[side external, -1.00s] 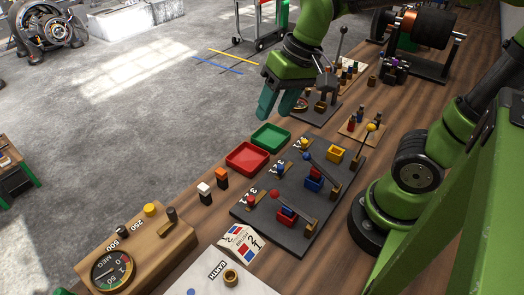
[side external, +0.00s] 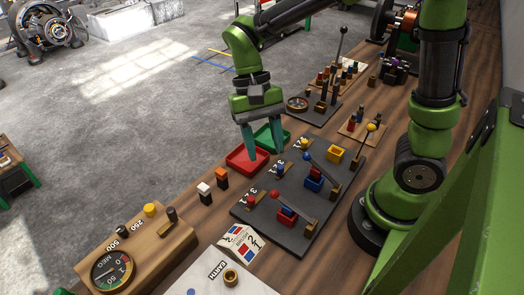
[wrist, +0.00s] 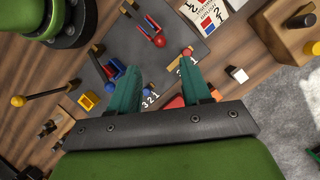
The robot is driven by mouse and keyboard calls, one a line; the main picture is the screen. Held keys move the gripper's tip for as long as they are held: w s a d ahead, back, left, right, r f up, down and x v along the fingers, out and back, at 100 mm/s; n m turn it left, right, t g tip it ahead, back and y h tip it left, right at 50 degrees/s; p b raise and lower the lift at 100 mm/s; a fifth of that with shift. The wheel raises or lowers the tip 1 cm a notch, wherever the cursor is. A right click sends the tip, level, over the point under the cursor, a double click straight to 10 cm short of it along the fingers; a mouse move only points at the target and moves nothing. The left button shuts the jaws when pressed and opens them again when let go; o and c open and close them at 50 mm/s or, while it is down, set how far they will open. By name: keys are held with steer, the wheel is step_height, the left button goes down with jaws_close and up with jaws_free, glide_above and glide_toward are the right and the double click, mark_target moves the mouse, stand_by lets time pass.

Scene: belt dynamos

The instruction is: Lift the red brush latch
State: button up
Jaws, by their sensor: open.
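The red brush latch is a lever with a red ball knob (side external: 275,194) at the near end of the dark grey board (side external: 259,216). Its bar runs back over a red and blue block to a wooden post. In the wrist view the red knob (wrist: 159,41) is beyond the fingertips, near the top centre. My gripper (side external: 263,147), with teal fingers, is open and empty. It points down over the red and green trays, up and left of the latch in the side view. The fingers (wrist: 160,78) stand apart, with nothing between them.
A blue-knobbed lever (side external: 306,156) and a yellow-knobbed lever (side external: 370,128) stand farther along the board. The red tray (side external: 237,166) and green tray (side external: 283,138) lie beside it. White and orange-topped blocks (side external: 204,194) stand nearby, with a printed card (side external: 241,243) in front.

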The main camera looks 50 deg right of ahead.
mark_target(292, 207)
steer(key=x, duration=0.9)
steer(key=shift+f, duration=0.15)
steer(key=shift+c, duration=0.5)
jaws_close()
